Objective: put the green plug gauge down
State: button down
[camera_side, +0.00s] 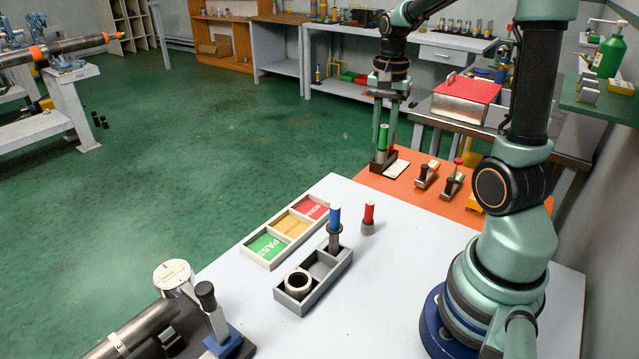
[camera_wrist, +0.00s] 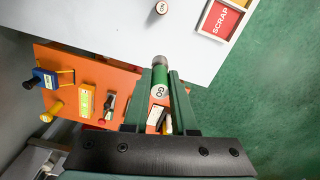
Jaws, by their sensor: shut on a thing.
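The green plug gauge (camera_side: 383,138) is upright between the fingers of my gripper (camera_side: 384,148), over the far left end of the orange mat (camera_side: 440,196). In the wrist view the green gauge (camera_wrist: 160,82) shows a "GO" label and a grey metal end, clasped between both fingers (camera_wrist: 161,76). A dark stand (camera_side: 380,166) is at the gauge's lower end in the side view. I cannot tell whether the gauge is in it, touching it or above it. A white card (camera_side: 398,169) lies beside the stand.
A red plug gauge (camera_side: 369,214) stands on the white table (camera_side: 400,270). A blue-handled gauge (camera_side: 334,220) stands in a grey tray (camera_side: 330,276) with a ring (camera_side: 298,283). A PASS-to-SCRAP tray (camera_side: 283,232) is beside it. Small tools (camera_side: 427,174) sit right on the mat.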

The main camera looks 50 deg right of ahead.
notch_tip(320, 180, down, 14)
jog(key=shift+f, duration=0.15)
dwell(0.3)
jog(key=shift+f, duration=0.1)
jog(key=c, duration=0.7)
grip_release()
notch_tip(320, 180, up, 12)
jog(key=shift+r, duration=0.1)
jog(key=shift+s+a+r+n+t, duration=0.25)
jog(key=shift+a+r+n+t, duration=0.95)
jog(key=shift+a+n, duration=1.7)
jog(key=shift+s+a+r+n+t, duration=0.25)
jog(key=shift+a+r+n+t, duration=0.4)
jog(key=shift+a+r+n, duration=2.1)
jog(key=shift+s+a+r+n+t, duration=0.25)
jog(key=shift+a+n+t, duration=1.2)
jog(key=shift+a, duration=2.65)
